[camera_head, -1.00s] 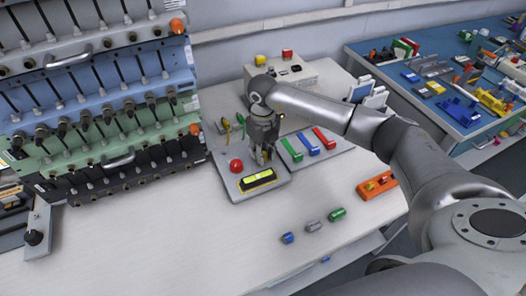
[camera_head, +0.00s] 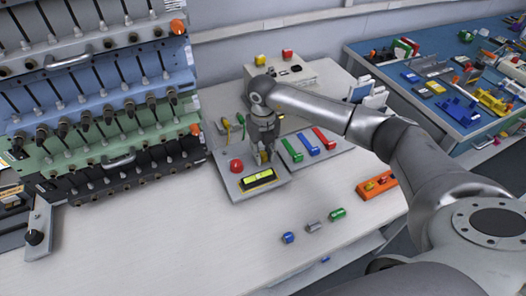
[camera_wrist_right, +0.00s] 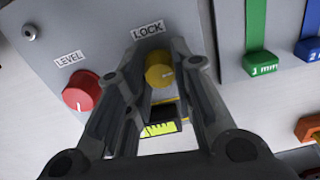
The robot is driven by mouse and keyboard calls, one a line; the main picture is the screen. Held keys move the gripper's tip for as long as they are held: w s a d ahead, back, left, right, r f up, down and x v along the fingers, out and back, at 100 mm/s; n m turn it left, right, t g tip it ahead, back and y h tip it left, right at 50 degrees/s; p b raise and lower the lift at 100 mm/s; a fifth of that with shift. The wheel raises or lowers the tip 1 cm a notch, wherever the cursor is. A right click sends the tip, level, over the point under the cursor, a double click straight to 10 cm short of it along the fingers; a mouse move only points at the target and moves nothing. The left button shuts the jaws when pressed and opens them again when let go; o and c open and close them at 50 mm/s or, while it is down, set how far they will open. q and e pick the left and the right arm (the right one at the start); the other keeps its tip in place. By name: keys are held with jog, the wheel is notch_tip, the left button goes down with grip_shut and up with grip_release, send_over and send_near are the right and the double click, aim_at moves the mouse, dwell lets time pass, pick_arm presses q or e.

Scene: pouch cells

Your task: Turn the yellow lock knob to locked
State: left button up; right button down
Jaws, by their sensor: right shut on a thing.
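The yellow lock knob (camera_wrist_right: 160,72) sits on a grey panel (camera_wrist_right: 90,30) under a "LOCK" label in the right wrist view. My right gripper (camera_head: 263,157) is lowered onto the panel in the head view. Its fingers (camera_wrist_right: 160,80) stand on either side of the knob and are shut on it. The fingers hide the knob's sides, and the lock setting cannot be read. My left gripper is not in view.
A red level knob (camera_wrist_right: 81,92) stands left of the lock knob, and a yellow-green level vial (camera_head: 258,180) lies in front. Green, blue and red gauge bars (camera_head: 322,138) stand close on the right. The front table (camera_head: 200,240) is mostly clear.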

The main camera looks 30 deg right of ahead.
aim_at(263, 154)
jog(key=c, duration=1.2)
grip_release()
jog(key=shift+r, duration=0.1)
notch_tip(263, 154, up, 12)
